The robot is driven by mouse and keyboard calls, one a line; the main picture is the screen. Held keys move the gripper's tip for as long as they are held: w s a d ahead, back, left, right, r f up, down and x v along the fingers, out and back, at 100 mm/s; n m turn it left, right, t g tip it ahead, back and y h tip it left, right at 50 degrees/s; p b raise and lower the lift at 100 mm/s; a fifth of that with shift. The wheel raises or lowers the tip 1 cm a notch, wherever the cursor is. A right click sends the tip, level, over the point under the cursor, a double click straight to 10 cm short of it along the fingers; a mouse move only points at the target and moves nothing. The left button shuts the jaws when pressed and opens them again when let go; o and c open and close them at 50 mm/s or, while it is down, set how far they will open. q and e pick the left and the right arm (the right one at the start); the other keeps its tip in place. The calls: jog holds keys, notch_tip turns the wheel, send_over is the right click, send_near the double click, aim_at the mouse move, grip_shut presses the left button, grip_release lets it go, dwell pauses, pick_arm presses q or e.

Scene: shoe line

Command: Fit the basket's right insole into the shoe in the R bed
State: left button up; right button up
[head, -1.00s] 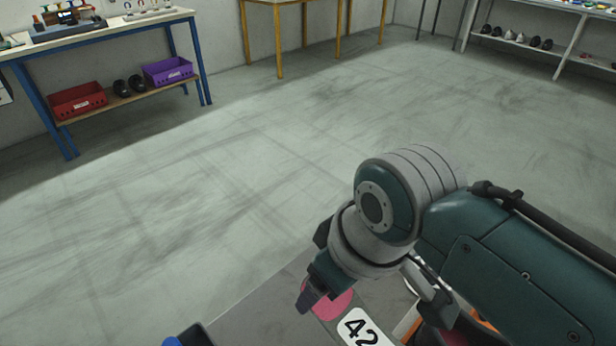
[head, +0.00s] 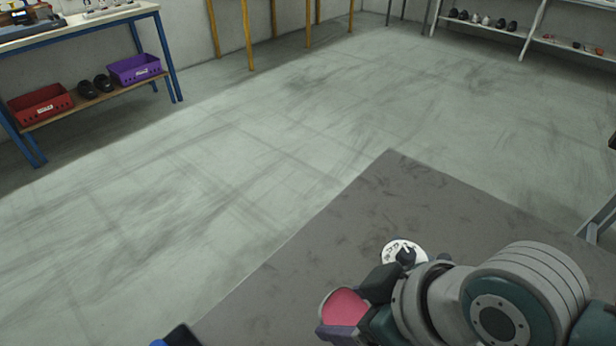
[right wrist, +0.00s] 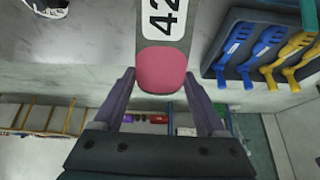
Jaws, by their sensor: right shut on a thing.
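My right gripper (head: 350,308) is shut on an insole with a pink end (head: 343,306). In the right wrist view, the gripper's two fingers (right wrist: 160,76) stand on either side of the insole's pink end (right wrist: 162,70). The insole's grey part carries a white label reading 42 and runs out of the top of that view. In the head view the gripper and insole are over the grey table top, near its front. My left gripper is not recognisable in view.
The grey table top (head: 400,200) is bare toward its far corner. The right wrist view shows a dark rack (right wrist: 235,30) with blue and yellow pieces. Open floor (head: 200,200) lies beyond the table.

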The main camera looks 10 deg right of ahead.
jog(key=shift+s+d+f, duration=0.5)
jog(key=shift+s+d, duration=0.05)
jog(key=shift+s, duration=0.2)
jog(key=shift+s+d+f, duration=0.5)
jog(key=shift+s, duration=0.2)
jog(key=shift+g+h, duration=0.3)
jog(key=shift+g, duration=0.2)
jog(key=shift+s+d+f+p, duration=0.25)
jog(key=shift+s+d+f, duration=0.1)
jog(key=shift+s+d, duration=0.35)
jog(key=shift+s+d+f+p, duration=0.35)
jog(key=shift+s+d, duration=0.2)
jog(key=shift+s, duration=0.3)
jog(key=shift+s+d+f+p, duration=0.2)
jog(key=shift+s+d+f, duration=0.2)
jog(key=shift+s+d, duration=0.3)
jog(key=shift+a+f+g+h+b, duration=0.15)
jog(key=shift+f+g+h+b, duration=0.2)
jog(key=shift+f, duration=0.6)
jog(key=o, duration=1.3)
jog(key=shift+c, duration=0.2)
